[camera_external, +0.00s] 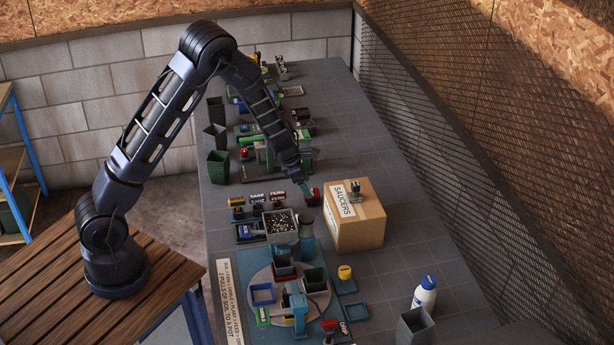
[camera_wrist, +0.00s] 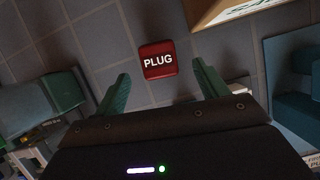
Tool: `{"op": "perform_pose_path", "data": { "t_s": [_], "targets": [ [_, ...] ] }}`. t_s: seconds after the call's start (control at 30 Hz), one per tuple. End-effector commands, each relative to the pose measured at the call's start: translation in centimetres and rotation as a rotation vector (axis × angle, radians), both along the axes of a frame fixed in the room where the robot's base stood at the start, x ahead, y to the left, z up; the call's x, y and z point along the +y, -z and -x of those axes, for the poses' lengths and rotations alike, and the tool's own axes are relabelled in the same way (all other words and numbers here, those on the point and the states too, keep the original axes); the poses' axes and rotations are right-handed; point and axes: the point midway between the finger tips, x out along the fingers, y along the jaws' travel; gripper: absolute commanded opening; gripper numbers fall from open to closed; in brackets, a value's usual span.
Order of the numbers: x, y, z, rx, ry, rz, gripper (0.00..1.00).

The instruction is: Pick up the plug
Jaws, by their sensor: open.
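The plug is a red block with the white word "PLUG" on top. In the wrist view the plug (camera_wrist: 157,60) lies flat on the grey tiled bench, ahead of and between my fingers, not touched by them. My gripper (camera_wrist: 159,84) is open and empty, with a green finger on each side. In the external view my gripper (camera_external: 308,188) is low over the bench, just left of the cardboard box, and the red plug (camera_external: 313,197) shows at its tip.
The cardboard box (camera_external: 359,232) labelled "SAUCERS" stands close on the right. A soil-filled bin (camera_external: 281,225), small labelled blocks and a round turntable (camera_external: 262,308) crowd the near left. A white bottle (camera_external: 425,295) stands near right.

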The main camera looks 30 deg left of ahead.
Motion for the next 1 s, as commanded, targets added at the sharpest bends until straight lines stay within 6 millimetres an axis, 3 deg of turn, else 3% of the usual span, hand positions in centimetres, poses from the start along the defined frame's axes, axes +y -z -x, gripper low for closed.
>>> {"op": "perform_pose_path", "data": {
  "t_s": [0.5,0.83,1.0],
  "targets": [
    [-1.6,4.4,-1.5,0.001,0.0,0.001,0.73],
    [-1.7,4.7,-1.6,-0.001,0.001,0.001,0.73],
    [-1.7,4.7,-1.6,0.0,0.0,0.0,0.39]
  ]
}}
